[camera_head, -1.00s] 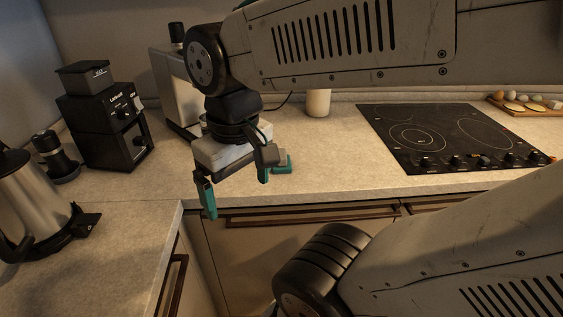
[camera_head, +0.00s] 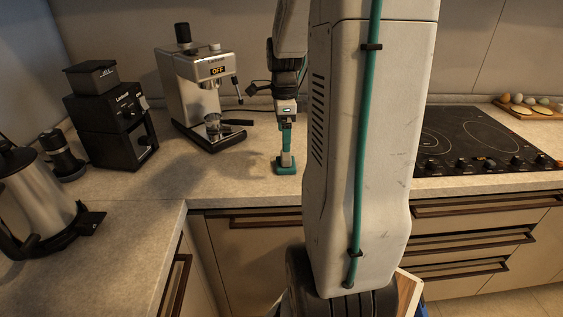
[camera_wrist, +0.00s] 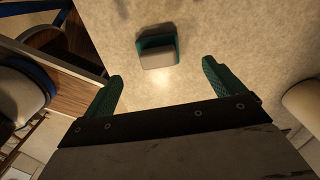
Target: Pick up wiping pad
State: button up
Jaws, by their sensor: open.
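The wiping pad (camera_head: 287,168) is a small block with a pale grey upper part and a teal base. It rests on the counter close to its front edge. In the wrist view the pad (camera_wrist: 158,51) lies beyond the fingertips, roughly centred between them, with bare counter around it. My gripper (camera_head: 287,146) points down over the pad; the head view sees it side-on, so only one teal finger shows clearly. In the wrist view my gripper (camera_wrist: 162,74) is open and empty, with its two teal fingers wide apart.
A coffee grinder (camera_head: 108,125) and a kettle (camera_head: 38,205) are farther left. A black cooktop (camera_head: 480,140) lies to the right, partly hidden by my arm. The counter left of the pad is clear.

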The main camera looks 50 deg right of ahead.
aim_at(285, 154)
jog(key=shift+f+m, duration=0.3)
jog(key=shift+f, duration=0.15)
jog(key=f, duration=0.7)
jog(key=shift+s+a, duration=0.1)
jog(key=shift+s, duration=0.1)
jog(key=c, duration=1.2)
jog(key=shift+o, duration=0.2)
jog(key=shift+r, duration=0.15)
jog(key=shift+r, duration=0.5)
notch_tip(285, 154, up, 2)
jog(key=shift+r, duration=0.1)
jog(key=s+a+r, duration=0.1)
jog(key=s+a, duration=0.7)
jog(key=s, duration=0.5)
jog(key=shift+s+a+r, duration=0.15)
jog(key=shift+s+r, duration=0.15)
jog(key=shift+s, duration=0.05)
